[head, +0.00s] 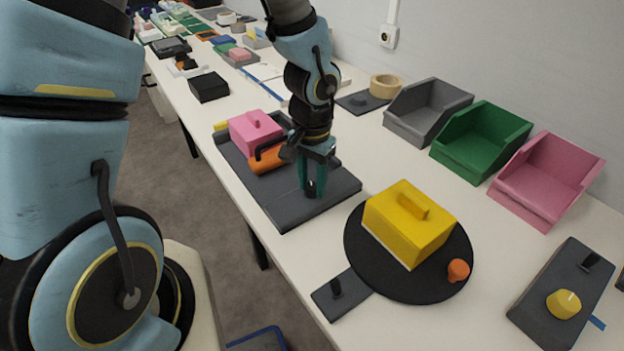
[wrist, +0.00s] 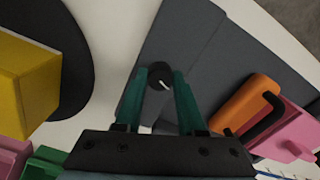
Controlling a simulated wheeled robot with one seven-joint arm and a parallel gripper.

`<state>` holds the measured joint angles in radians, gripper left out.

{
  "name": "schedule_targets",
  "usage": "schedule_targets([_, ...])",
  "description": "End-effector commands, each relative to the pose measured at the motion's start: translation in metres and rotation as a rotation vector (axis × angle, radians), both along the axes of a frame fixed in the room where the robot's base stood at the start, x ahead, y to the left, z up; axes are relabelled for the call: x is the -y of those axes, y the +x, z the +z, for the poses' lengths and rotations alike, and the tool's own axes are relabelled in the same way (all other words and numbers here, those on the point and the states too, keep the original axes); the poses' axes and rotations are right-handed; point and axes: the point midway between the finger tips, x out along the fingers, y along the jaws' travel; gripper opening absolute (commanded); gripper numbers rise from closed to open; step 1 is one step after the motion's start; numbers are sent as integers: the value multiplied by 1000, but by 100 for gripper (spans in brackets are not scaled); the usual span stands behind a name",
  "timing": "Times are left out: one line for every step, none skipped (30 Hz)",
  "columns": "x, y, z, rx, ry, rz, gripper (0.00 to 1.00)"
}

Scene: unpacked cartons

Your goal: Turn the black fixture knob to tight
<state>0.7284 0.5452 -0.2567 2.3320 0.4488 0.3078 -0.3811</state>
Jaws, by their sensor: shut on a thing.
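The black fixture knob (wrist: 159,76) is round with a light pointer line, and sits on a dark grey base plate (head: 285,205). In the wrist view the knob is between the fingertips of my gripper (wrist: 160,88), whose teal fingers close on its two sides. In the head view my gripper (head: 312,188) points straight down over the right part of the plate, and the fingers hide most of the knob. The pointer line slants toward the lower right in the wrist view. I cannot make out a tight mark.
An orange block (head: 268,160) and a pink box (head: 255,132) with a black handle stand on the plate's left part. A yellow box (head: 408,222) sits on a black round turntable (head: 365,272) to the right. Grey, green (head: 482,140) and pink bins line the wall.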

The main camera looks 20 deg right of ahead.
Motion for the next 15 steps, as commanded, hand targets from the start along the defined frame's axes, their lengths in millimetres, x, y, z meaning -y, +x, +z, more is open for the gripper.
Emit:
schedule_targets([0,0,1,0,0,-45,0])
schedule_targets([0,0,1,0,0,-74,0])
schedule_targets([0,0,1,0,0,-112,0])
schedule_targets([0,0,1,-1,1,-141,0])
schedule_targets([0,0,1,-1,1,-169,0])
schedule_targets([0,0,1,-1,1,-207,0])
schedule_targets([0,0,1,0,1,-236,0])
schedule_targets([0,0,1,0,1,-264,0])
schedule_targets([0,0,1,0,1,-302,0])
schedule_targets([0,0,1,0,1,-331,0])
schedule_targets([0,0,1,0,1,-360,0])
schedule_targets([0,0,2,0,1,-398,0])
schedule_targets([0,0,2,0,0,-426,0])
schedule_targets([0,0,2,0,0,-454,0])
schedule_targets([0,0,2,0,0,-492,0])
